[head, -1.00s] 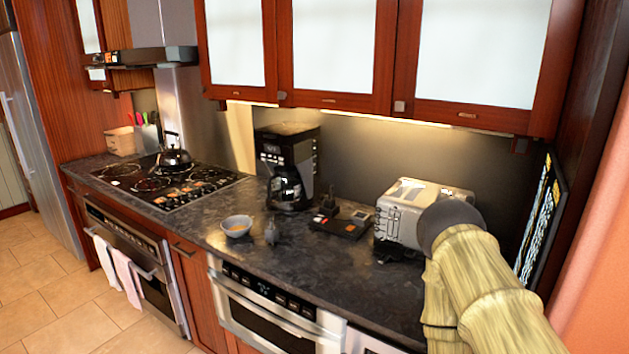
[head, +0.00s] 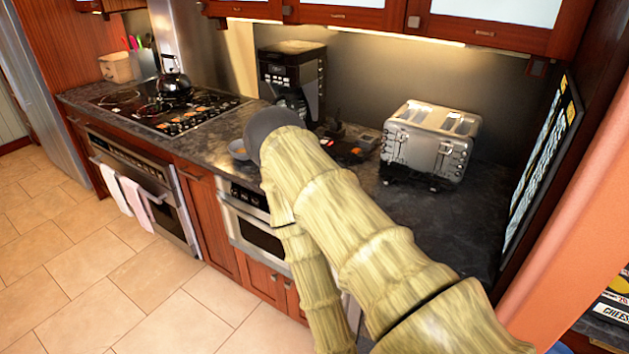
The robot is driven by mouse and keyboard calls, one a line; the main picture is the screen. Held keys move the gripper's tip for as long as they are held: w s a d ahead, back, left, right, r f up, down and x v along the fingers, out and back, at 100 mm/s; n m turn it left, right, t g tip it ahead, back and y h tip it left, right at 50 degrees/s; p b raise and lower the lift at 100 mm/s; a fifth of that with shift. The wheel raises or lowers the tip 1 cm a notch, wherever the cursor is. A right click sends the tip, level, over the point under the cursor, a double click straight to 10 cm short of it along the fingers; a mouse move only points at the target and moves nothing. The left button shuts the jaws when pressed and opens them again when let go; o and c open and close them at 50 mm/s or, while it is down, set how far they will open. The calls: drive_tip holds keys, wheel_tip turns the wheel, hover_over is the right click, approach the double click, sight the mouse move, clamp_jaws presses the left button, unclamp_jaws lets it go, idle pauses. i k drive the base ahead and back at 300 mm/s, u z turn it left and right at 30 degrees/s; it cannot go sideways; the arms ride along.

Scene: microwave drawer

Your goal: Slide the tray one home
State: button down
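The built-in microwave drawer (head: 252,226), with a steel front, dark window and dark control strip, sits under the counter near the middle of the head view. My tan, ringed arm (head: 375,255) crosses in front of its right part and hides it there. I cannot tell from the visible part whether the drawer is fully shut. No separate tray can be made out. My gripper's fingers do not show; only arm links and a dark rounded joint are visible, over the counter edge in the picture.
An oven (head: 140,185) with hanging towels stands left of the microwave. Tiled floor (head: 90,260) is clear at lower left.

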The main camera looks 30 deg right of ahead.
sight(397, 174)
drive_tip(key=u, duration=0.35)
drive_tip(key=i, duration=2.85)
drive_tip(key=z, duration=2.05)
